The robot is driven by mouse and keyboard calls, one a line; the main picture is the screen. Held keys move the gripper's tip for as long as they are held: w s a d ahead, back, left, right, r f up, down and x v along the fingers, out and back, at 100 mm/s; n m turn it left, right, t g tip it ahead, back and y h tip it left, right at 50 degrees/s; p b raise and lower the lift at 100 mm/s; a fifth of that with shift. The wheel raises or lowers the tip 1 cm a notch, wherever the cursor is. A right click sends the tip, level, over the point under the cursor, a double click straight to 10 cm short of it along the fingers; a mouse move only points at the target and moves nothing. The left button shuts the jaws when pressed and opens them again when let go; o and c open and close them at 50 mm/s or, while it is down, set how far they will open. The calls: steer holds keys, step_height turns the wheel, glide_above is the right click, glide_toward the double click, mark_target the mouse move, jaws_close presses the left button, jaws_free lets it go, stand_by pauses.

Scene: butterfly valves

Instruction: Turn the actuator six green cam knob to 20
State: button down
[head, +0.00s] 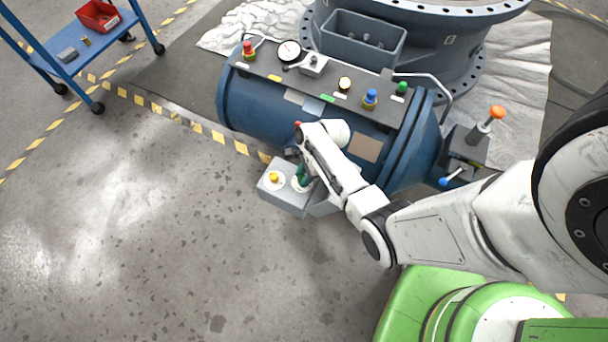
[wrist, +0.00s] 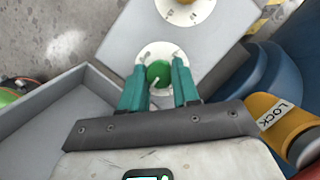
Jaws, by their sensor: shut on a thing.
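The green knob (wrist: 159,73) sits on a round white dial on a grey box (wrist: 121,40), in the middle of the wrist view. My gripper (wrist: 160,85) has its two teal fingers on either side of the knob, shut on it. A pale pointer mark shows on the knob, but the dial's numbers around it are too small or hidden to read. In the head view my gripper (head: 303,176) is over the grey box (head: 287,200), and the fingers and arm hide most of the green knob there.
A yellow knob (head: 273,177) on its own white dial is beside the green one. The blue actuator cylinder (head: 262,104) stands right behind the box. A yellow part labelled LOCK (wrist: 274,114) is close at the gripper's right. An open grey tray (wrist: 62,104) lies left.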

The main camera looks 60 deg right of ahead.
steer(key=n+g, duration=0.1)
steer(key=n, duration=0.2)
steer(key=n+g+y, duration=0.1)
steer(key=n, duration=0.1)
steer(key=shift+w+d+n, duration=0.1)
steer(key=shift+w+n, duration=0.1)
steer(key=shift+n, duration=0.2)
steer(key=n+g+b, duration=0.1)
steer(key=n+g, duration=0.1)
steer(key=n, duration=0.3)
steer(key=shift+w, duration=0.15)
steer(key=n+g, duration=0.1)
steer(key=n, duration=0.2)
steer(key=n+g+h, duration=0.1)
steer(key=n, duration=0.2)
steer(key=shift+w+n+b, duration=0.1)
steer(key=shift+n+b, duration=0.2)
steer(key=shift+n, duration=0.1)
steer(key=n, duration=0.1)
steer(key=n+h, duration=0.1)
steer(key=n, duration=0.1)
steer(key=n+g+h, duration=0.1)
steer(key=n, duration=0.1)
steer(key=shift+a, duration=0.25)
steer(key=shift+n, duration=0.3)
steer(key=c, duration=0.8)
jaws_free()
steer(key=shift+w+r, duration=0.1)
